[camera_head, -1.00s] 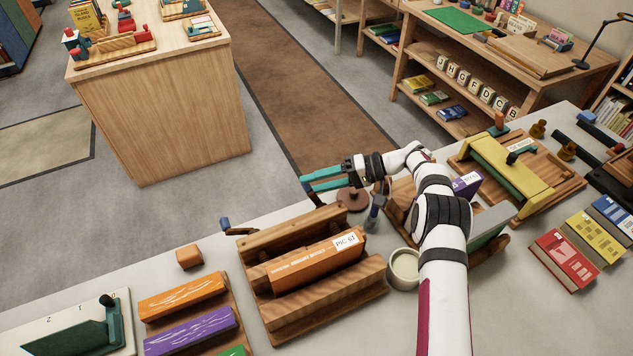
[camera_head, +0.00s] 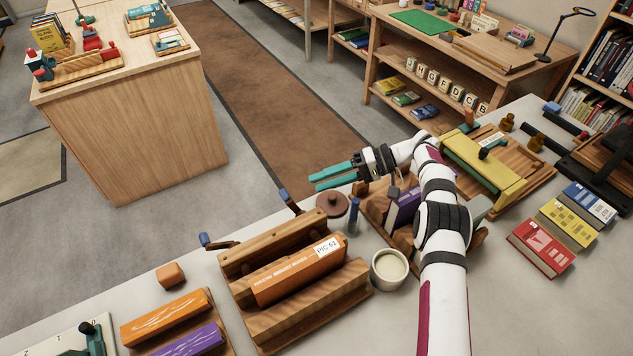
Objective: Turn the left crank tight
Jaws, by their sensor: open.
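A wooden press (camera_head: 235,263) holds an orange book (camera_head: 298,268) labelled PIC 61 between its boards. The left crank (camera_head: 220,243) is a dark arm with a blue knob, at the far left corner of the press. A second blue-knobbed crank (camera_head: 289,202) stands up at the press's far right corner. My gripper (camera_head: 314,183) has teal fingers pointing left, apart and empty. It appears to be above the table's far edge, right of the second crank and well away from the left crank. How the cranks join the press is partly hidden.
An orange-brown block (camera_head: 171,275) lies left of the press. A round brown lidded object (camera_head: 331,206), a white cup (camera_head: 389,266) and another press with a purple book (camera_head: 403,205) stand to its right. Open floor lies beyond the table edge.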

